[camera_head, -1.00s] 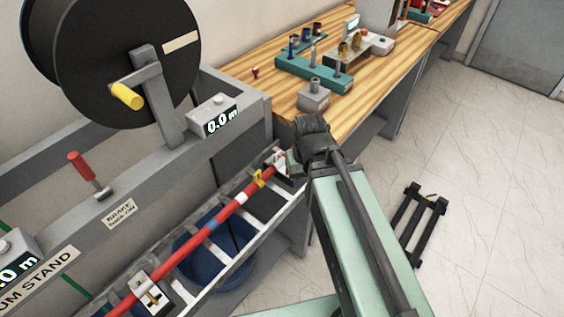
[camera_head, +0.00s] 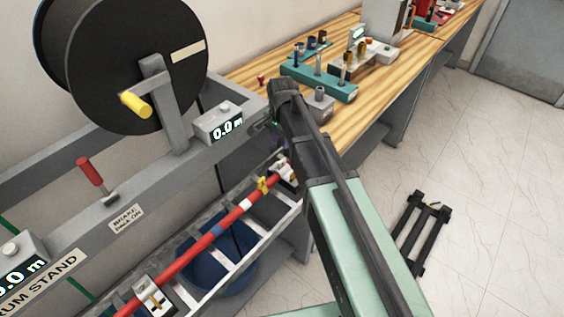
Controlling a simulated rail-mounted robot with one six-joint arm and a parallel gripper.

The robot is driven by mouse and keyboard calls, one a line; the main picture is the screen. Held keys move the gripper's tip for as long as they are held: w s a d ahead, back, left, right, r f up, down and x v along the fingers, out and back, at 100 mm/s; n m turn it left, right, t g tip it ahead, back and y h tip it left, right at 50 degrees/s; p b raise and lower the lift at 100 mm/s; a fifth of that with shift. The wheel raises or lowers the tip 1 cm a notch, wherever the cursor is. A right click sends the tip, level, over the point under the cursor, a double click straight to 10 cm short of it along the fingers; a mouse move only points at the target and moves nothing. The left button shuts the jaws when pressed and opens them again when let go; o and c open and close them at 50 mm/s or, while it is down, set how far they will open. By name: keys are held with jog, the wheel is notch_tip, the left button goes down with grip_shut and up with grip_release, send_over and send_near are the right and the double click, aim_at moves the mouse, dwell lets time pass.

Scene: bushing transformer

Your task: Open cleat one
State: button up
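A red cable (camera_head: 188,257) with white, blue and yellow bands runs along a ladder-like tray. Two pale cleats sit on it: a near cleat (camera_head: 153,298) at the lower left, with a small yellowish pin on top, and a far cleat (camera_head: 286,171) at the tray's upper right end. No number on either can be read, so I cannot tell which is cleat one. The far cleat's state is too small to tell. My gripper (camera_head: 272,125) is above the far cleat, apart from it, beside the stand's end. My wrist hides most of its fingers.
A grey stand carries a black drum (camera_head: 130,60) with a yellow crank handle, a red-handled lever (camera_head: 91,172) and a meter box (camera_head: 219,123). A wooden bench (camera_head: 265,66) with teal fixtures stands behind. A blue bin (camera_head: 222,262) is under the tray. A black frame (camera_head: 420,235) lies on the floor.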

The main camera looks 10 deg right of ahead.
aim_at(282, 160)
notch_tip(282, 160, down, 11)
jog(key=b, duration=1.1)
jog(key=shift+f, duration=0.1)
grip_shut()
jog(key=shift+d+r, duration=0.1)
jog(key=shift+r, duration=0.1)
